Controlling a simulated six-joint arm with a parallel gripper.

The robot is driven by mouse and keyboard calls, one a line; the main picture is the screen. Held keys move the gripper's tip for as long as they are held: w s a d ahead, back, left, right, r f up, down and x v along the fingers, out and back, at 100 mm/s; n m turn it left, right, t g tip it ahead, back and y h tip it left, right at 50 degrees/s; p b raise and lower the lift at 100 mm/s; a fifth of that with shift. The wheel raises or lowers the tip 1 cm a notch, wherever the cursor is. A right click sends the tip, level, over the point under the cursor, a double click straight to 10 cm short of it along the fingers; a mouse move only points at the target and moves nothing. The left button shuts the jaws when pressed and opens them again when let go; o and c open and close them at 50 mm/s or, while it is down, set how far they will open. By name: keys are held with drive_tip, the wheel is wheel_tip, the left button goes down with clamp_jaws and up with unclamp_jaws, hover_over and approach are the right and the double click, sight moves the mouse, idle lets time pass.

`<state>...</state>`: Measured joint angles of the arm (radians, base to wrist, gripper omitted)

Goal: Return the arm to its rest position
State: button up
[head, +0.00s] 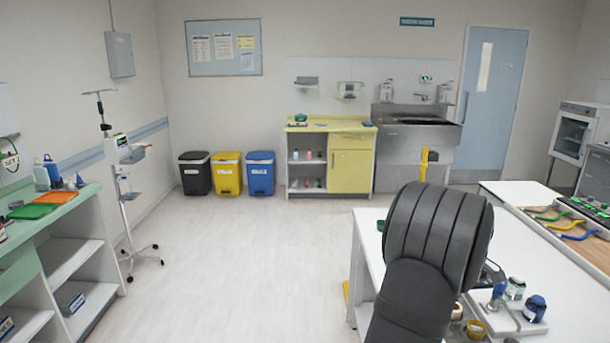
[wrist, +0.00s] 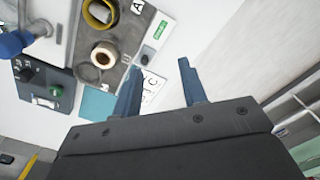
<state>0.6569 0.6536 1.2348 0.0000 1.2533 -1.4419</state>
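My gripper (wrist: 160,65) shows in the wrist view with its two blue-grey fingers apart. It is open, and nothing is held between the fingers. Beyond the fingertips are a grey tray (wrist: 92,75) and a white lettered card (wrist: 152,90), partly hidden by the left finger. In the head view my dark arm rises in front of the white table at the right. The gripper itself cannot be made out there.
The white table (head: 575,315) holds a small rack (head: 505,318) with bottles and a wooden tray (head: 590,252) with coloured-handled tools. In the wrist view a yellow ring (wrist: 100,12) and a cream roll (wrist: 103,55) lie on the grey tray. The floor (head: 250,260) is clear.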

drive_tip(key=shift+w+a+r+m, duration=0.1)
drive_tip(key=shift+r+m, duration=0.35)
drive_tip(key=shift+m, duration=0.95)
drive_tip(key=shift+s+d+r+m, duration=0.1)
drive_tip(key=shift+r+m, duration=0.4)
drive_tip(key=shift+m, duration=0.9)
drive_tip(key=shift+w+a+r+m, duration=0.1)
drive_tip(key=shift+r+m, duration=0.35)
drive_tip(key=shift+m, duration=0.95)
drive_tip(key=shift+o, duration=0.2)
